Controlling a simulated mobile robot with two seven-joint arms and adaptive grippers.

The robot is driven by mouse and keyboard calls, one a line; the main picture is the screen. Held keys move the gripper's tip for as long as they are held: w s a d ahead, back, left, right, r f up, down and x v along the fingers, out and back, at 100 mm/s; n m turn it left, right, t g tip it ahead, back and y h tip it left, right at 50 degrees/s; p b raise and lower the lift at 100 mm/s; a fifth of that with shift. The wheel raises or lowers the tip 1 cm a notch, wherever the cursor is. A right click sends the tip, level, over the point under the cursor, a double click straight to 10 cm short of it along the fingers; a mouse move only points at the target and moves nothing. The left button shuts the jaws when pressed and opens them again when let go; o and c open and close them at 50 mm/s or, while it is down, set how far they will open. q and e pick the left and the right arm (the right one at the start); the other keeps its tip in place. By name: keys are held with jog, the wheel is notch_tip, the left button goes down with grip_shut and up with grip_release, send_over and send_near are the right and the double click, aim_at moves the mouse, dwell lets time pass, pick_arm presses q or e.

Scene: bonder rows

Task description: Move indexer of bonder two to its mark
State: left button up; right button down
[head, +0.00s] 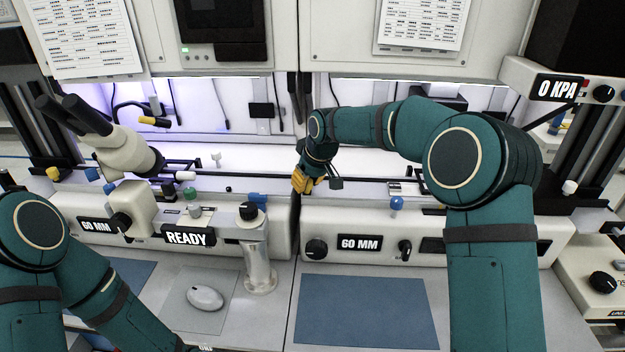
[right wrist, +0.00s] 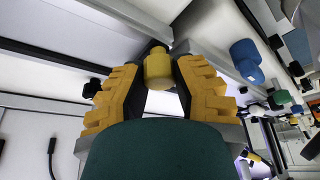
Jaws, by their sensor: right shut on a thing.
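My right gripper (head: 306,181) reaches down between the two bonder fronts, its yellow fingers at the left end of the right bonder's rail. In the right wrist view, my right gripper (right wrist: 158,85) is shut on a yellow knob (right wrist: 158,68) standing between its fingers. The knob may belong to the indexer; in the head view the fingers and wrist hide it. The right bonder (head: 425,228) shows a "60 MM" label (head: 360,243). I cannot make out the mark. My left arm is at the lower left; its gripper is out of the picture.
The left bonder carries a microscope (head: 110,140), a "READY" sign (head: 187,237) and a post with a black knob (head: 256,245). A blue knob (head: 397,203) stands on the right bonder. A blue mat (head: 367,310) and a mouse (head: 205,297) lie on the bench.

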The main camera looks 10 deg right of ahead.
jog(key=shift+a+f, duration=0.1)
jog(key=shift+a, duration=0.15)
jog(key=c, duration=0.7)
grip_release()
jog(key=shift+c, duration=0.2)
jog(key=shift+o, duration=0.3)
jog(key=shift+w+a, duration=0.15)
jog(key=v, duration=1.2)
